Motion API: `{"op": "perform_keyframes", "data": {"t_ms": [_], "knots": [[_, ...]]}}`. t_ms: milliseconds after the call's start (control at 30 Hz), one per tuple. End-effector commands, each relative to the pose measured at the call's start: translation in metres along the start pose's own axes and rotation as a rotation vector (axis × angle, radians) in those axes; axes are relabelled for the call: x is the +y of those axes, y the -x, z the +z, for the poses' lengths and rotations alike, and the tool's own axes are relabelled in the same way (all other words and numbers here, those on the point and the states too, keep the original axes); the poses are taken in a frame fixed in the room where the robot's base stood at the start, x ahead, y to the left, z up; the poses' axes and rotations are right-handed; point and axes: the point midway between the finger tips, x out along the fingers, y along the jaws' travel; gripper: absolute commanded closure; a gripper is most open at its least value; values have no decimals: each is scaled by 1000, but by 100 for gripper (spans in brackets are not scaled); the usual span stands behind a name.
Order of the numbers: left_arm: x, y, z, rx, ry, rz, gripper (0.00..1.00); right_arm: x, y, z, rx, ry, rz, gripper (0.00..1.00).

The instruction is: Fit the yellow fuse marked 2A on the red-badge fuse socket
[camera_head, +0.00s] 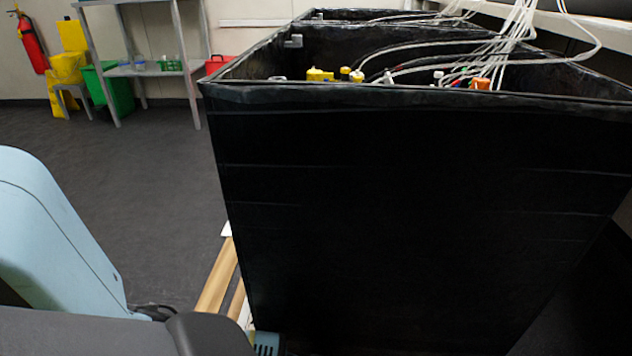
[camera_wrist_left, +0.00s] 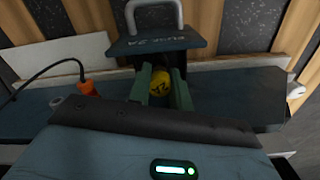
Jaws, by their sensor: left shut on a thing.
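In the left wrist view, my left gripper (camera_wrist_left: 160,98) is shut on a yellow fuse (camera_wrist_left: 160,82). Just beyond the fingers is a dark blue block (camera_wrist_left: 165,42) with upside-down lettering that seems to end in 2A, and a grey loop handle (camera_wrist_left: 155,14). I cannot tell whether the fuse touches this block. I see no red-badge fuse socket in either view. In the head view my left arm hides its own gripper. My right gripper is not in view.
In the head view a large black tank (camera_head: 400,200) fills the middle and right. Grey floor (camera_head: 120,190) is open at left.

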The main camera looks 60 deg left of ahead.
Motion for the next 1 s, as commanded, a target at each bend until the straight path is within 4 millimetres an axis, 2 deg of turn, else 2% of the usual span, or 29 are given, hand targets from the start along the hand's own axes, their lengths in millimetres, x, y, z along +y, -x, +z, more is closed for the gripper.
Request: {"op": "perform_keyframes", "data": {"t_ms": [633,1000], "knots": [[0,-9,0,-1,0,-1,100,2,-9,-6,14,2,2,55],[0,-11,0,-1,0,-1,100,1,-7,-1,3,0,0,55]]}}
